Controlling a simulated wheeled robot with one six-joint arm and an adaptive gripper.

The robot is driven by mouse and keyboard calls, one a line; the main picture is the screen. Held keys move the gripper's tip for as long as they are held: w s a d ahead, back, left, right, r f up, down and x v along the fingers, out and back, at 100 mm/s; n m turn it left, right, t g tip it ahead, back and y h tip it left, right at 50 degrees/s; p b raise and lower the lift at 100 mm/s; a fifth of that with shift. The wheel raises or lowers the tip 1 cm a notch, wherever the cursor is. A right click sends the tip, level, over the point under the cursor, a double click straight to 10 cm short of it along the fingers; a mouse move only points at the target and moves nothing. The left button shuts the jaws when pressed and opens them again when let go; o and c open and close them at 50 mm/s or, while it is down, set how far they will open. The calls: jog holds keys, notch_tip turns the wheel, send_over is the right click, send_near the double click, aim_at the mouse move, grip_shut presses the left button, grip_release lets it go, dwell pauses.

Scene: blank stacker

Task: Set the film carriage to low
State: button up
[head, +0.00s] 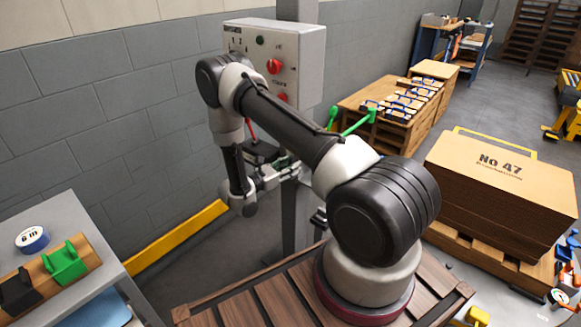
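A grey post (297,215) rises behind my arm and bears a control box (303,50) with red knobs. A dark block (262,152) with a thin red rod above it is beside the post at mid height. It may be the film carriage, but I cannot tell for sure. My gripper (286,172) is at the end of my arm, close to the post and just below the dark block. Its fingers are small and partly hidden, so I cannot tell whether they are open or touch anything.
Green-tipped bars (358,122) stick out right of the post, behind my arm. A stack of brown cardboard (500,185) is at right on a pallet. A yellow floor rail (180,240) runs along the wall.

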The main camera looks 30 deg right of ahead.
jog(key=shift+c, duration=0.3)
jog(key=shift+d, duration=0.1)
grip_shut()
notch_tip(320, 180, down, 12)
jog(key=shift+r, duration=0.25)
jog(key=shift+o, duration=0.3)
grip_release()
jog(key=s+a, duration=0.1)
jog(key=a, duration=1.1)
jog(key=shift+s, duration=0.4)
